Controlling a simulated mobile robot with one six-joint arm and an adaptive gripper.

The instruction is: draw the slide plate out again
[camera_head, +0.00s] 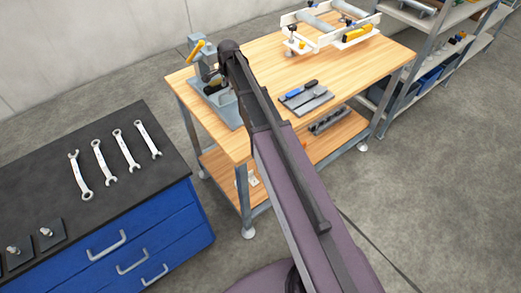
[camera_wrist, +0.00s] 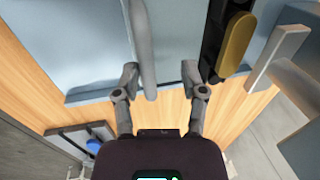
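A pale blue-grey plate (camera_wrist: 75,45), which looks like the slide plate or the fixture's base, fills the upper part of the wrist view above the wooden bench. A round grey bar (camera_wrist: 144,45) stands out over its near edge. My gripper (camera_wrist: 160,74) is open, one finger on each side of the bar. The bar is close to the left finger; I cannot tell whether they touch. In the head view the grey clamp fixture (camera_head: 197,54) with a yellow lever (camera_head: 197,48) stands at the bench's left end. My arm hides my fingers there.
A yellow-gripped black lever (camera_wrist: 237,45) and a pale upright bar (camera_wrist: 278,58) stand right of my fingers. A tool tray (camera_head: 306,98) and a white roller frame (camera_head: 325,32) are on the bench (camera_head: 355,65). A blue cabinet (camera_head: 150,230) with wrenches stands left.

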